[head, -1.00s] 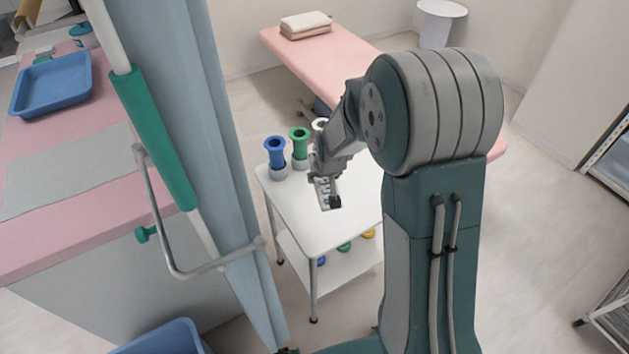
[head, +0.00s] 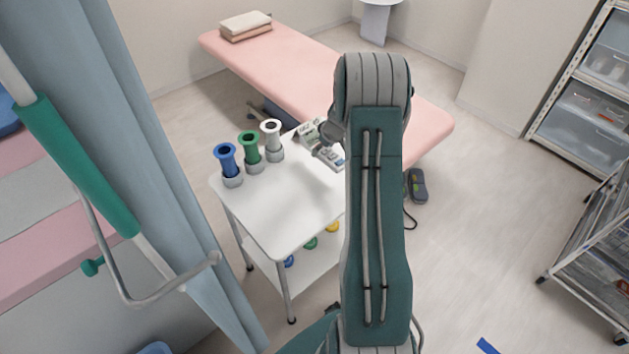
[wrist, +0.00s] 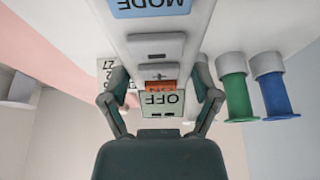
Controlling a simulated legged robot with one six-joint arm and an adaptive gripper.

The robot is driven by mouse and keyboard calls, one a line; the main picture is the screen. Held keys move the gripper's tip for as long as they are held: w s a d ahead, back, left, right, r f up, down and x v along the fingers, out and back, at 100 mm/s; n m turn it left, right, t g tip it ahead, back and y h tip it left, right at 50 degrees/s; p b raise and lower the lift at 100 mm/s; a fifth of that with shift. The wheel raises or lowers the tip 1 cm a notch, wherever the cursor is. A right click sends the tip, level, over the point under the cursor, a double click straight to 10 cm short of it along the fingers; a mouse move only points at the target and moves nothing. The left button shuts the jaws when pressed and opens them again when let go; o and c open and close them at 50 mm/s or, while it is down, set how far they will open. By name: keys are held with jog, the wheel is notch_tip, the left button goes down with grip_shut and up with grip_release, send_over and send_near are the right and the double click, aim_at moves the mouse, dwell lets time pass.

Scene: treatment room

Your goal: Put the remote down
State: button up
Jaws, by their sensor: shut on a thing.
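The remote (wrist: 155,50) is a long pale handset with a blue MODE key, grey plus and minus keys, an orange ON key and a green OFF key. In the wrist view my gripper (wrist: 158,70) is shut on its sides. In the head view my arm hides most of the gripper, and the remote's end (head: 338,162) shows at the far right part of the white trolley top (head: 275,220). I cannot tell whether the remote touches the top.
Blue (head: 227,160), green (head: 250,150) and white (head: 272,140) spool-shaped holders stand along the trolley's left and back edge. The top's middle and front are bare. A pink couch (head: 290,60) stands behind. A blue curtain (head: 130,150) hangs left; a wire cart (head: 595,265) stands right.

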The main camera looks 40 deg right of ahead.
send_over(321, 173)
jog(key=f, duration=0.5)
jog(key=shift+s, duration=0.4)
jog(key=shift+d+f, duration=0.15)
jog(key=shift+f, duration=2.1)
jog(key=o, duration=1.1)
jog(key=shift+c, duration=0.2)
